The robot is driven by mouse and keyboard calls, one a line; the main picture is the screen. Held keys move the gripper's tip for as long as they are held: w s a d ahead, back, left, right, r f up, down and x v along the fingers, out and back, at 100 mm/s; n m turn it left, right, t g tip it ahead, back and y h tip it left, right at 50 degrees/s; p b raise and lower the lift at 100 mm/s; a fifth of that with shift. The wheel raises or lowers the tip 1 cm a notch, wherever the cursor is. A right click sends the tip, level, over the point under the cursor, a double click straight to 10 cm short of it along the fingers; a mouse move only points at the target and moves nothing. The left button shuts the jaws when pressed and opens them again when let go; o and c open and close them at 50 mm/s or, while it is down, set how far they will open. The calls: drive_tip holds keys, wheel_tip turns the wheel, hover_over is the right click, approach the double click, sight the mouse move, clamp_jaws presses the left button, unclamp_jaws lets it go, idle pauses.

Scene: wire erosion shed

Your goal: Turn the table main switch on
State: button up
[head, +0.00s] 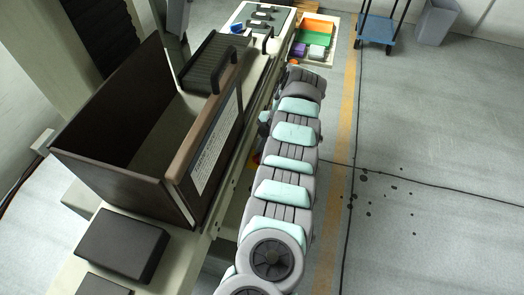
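A small red and yellow part (256,160) shows on the front side of the machine table, just left of my arm. It may be the table main switch, but most of it is hidden and its position cannot be read. My arm runs from the bottom middle up along the table's front and bends at the top. Dark grey parts at its far end, seemingly my gripper (265,122), show between the arm and the table front, a little above the red and yellow part. The fingers cannot be made out, nor whether they touch anything.
An open dark tank (120,140) with a brown-railed front door (210,135) stands left of my arm. Dark blocks (122,246) lie in front of it. A tray of coloured bins (316,36), a blue cart (377,30) and a grey bin (437,22) stand at the back. The right floor is clear, with dark spots.

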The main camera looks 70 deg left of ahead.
clamp_jaws()
